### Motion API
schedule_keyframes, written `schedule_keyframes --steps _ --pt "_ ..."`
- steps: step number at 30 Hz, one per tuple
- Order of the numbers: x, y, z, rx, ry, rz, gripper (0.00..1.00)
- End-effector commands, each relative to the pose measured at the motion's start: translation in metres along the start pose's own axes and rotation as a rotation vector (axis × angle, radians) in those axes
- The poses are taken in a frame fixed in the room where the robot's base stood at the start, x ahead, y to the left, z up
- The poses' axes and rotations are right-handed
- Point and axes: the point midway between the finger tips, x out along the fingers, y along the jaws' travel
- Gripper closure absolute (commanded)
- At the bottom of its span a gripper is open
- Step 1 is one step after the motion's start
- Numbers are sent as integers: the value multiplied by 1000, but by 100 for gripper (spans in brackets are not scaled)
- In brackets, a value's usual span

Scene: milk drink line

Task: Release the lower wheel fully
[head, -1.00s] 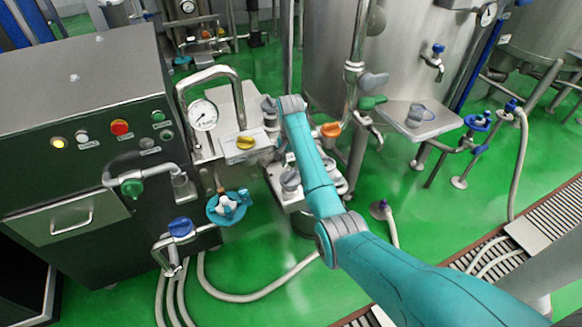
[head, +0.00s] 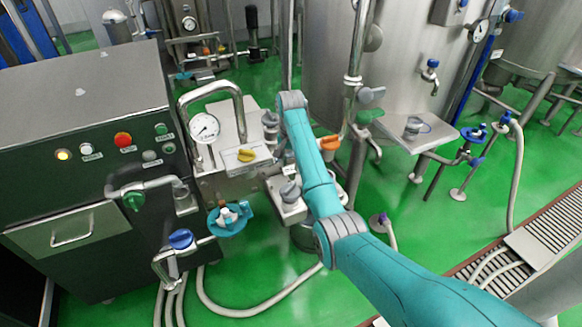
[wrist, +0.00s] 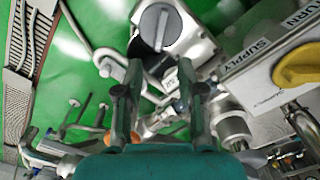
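My gripper (wrist: 163,105) is open in the wrist view, its two teal fingers apart with nothing held between them. A grey round knob (wrist: 160,27) on a metal box lies beyond the fingertips, apart from them. In the head view the same grey knob (head: 290,190) stands left of my teal arm, and my fingers are largely hidden there. A teal handwheel (head: 228,218) with a pale hub sits lower left, on the pipework, with my gripper away from it. I cannot tell for sure which of these is the lower wheel.
A yellow knob (head: 247,155) and a gauge (head: 205,128) are left of my arm. An orange valve handle (head: 330,143) is close on its right. A blue knob (head: 180,238) and hoses (head: 235,311) lie lower left. Green floor (head: 410,215) is open to the right.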

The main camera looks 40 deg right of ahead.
Motion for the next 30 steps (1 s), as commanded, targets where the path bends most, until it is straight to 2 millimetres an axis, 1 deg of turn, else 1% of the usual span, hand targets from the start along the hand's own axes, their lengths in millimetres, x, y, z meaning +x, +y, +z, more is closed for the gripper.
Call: schedule_keyframes --steps 5,17,20,25,30 --pt "-7 -1 -1 -2 -1 1 61" --pt "-7 -1 -1 0 -1 1 61" --pt "-4 -2 -1 49 -1 1 61" --pt "4 -3 0 199 -2 0 61" --pt "14 -3 0 236 -2 0 61"
